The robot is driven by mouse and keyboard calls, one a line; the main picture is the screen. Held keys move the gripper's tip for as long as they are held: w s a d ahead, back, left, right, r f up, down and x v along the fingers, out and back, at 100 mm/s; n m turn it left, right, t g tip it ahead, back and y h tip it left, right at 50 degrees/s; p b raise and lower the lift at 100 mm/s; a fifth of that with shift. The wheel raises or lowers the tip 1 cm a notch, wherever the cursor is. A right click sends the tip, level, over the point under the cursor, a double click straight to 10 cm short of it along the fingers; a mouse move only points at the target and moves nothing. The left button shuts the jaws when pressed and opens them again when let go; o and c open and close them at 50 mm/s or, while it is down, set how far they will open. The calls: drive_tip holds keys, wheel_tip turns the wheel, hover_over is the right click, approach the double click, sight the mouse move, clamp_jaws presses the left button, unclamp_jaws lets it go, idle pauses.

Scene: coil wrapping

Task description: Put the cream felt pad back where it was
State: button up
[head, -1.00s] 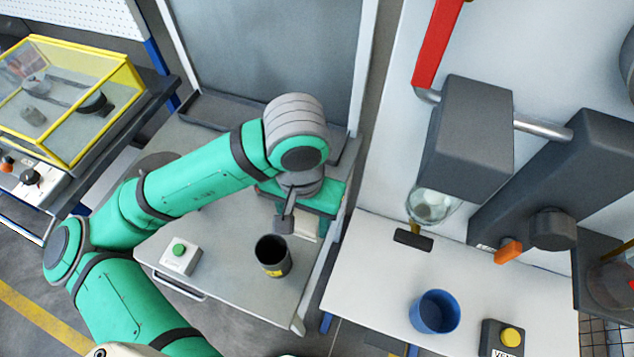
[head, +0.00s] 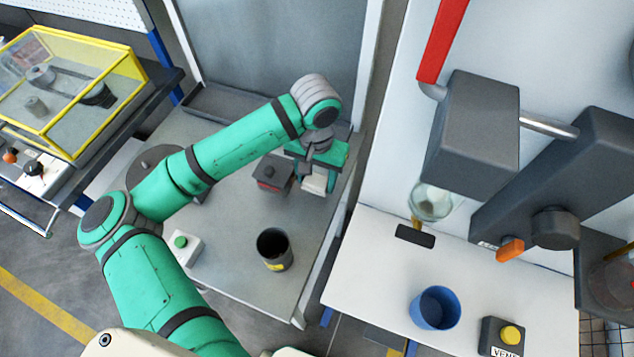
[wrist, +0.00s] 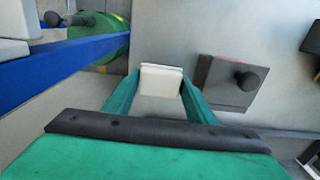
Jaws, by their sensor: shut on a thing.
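The cream felt pad (head: 314,180) is a small pale block at the far right of the grey table in the head view. My gripper (head: 316,174) is over that part of the table and shut on the pad. In the wrist view the pad (wrist: 161,80) sits between the two green fingers of my gripper (wrist: 160,84). Whether the pad touches the table is hard to tell.
A dark grey block with a knob (head: 273,173) stands just left of the pad; it is right of the pad in the wrist view (wrist: 230,84). A black cup (head: 273,250) and a green-button box (head: 183,246) are nearer. A blue cup (head: 435,308) stands on the white bench.

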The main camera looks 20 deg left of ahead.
sight(317, 177)
drive_tip(key=f, duration=0.3)
drive_tip(key=shift+w+f, duration=0.1)
drive_tip(key=shift+w, duration=0.25)
drive_tip(key=shift+s+a+f, duration=0.1)
drive_tip(key=shift+f, duration=0.2)
drive_tip(key=shift+f, duration=0.1)
drive_tip(key=o, duration=0.9)
wheel_tip(317, 177, up, 12)
drive_tip(key=shift+r, duration=0.15)
